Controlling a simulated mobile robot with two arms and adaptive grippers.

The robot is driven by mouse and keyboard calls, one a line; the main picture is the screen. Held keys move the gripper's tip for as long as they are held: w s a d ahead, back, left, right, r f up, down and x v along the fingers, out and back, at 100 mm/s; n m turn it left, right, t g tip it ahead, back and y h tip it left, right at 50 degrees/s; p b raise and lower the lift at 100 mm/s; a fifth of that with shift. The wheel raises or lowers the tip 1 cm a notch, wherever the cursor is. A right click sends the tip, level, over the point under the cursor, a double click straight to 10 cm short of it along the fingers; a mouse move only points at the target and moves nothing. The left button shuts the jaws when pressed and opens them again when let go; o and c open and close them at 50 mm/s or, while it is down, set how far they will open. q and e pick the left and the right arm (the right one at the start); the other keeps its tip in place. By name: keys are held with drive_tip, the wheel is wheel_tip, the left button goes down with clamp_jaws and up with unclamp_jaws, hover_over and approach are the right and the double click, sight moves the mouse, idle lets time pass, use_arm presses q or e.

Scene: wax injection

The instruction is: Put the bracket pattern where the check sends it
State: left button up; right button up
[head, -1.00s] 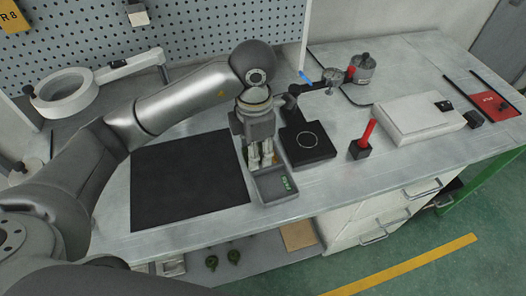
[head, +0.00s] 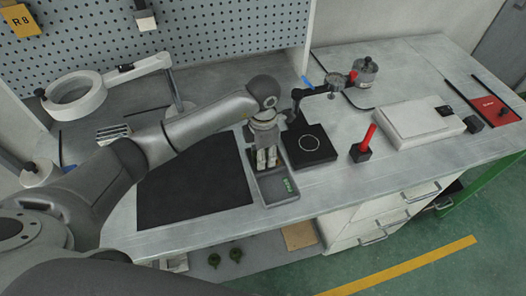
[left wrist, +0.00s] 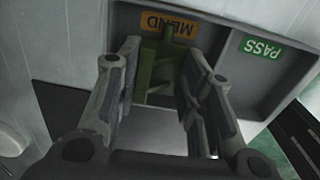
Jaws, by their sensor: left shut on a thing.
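The bracket pattern (left wrist: 150,66), a green piece, shows between the fingers of my left gripper (left wrist: 162,78) in the left wrist view. It is at the compartment labelled MEND (left wrist: 169,25) of a grey tray (left wrist: 228,72); the fingers partly hide it. The compartment labelled PASS (left wrist: 260,49) lies to the right. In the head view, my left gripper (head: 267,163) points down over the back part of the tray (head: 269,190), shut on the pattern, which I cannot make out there. Whether the pattern touches the tray floor cannot be told. My right gripper is not in view.
A black mat (head: 194,184) lies left of the tray. A black plate with a ring and dial gauge stand (head: 310,146) is close on the right. A red-handled tool (head: 364,141) and a white box (head: 419,122) stand farther right. The bench's front edge is close to the tray.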

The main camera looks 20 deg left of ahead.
use_arm(q)
drive_tip(key=shift+f+b, duration=0.2)
drive_tip(key=shift+b, duration=0.1)
drive_tip(key=o, duration=0.6)
drive_tip(key=shift+r, duration=0.1)
drive_tip(key=shift+r+p, duration=0.3)
drive_tip(key=shift+p, duration=0.1)
wheel_tip(320, 180, up, 12)
drive_tip(key=b, duration=0.2)
drive_tip(key=shift+f, duration=0.15)
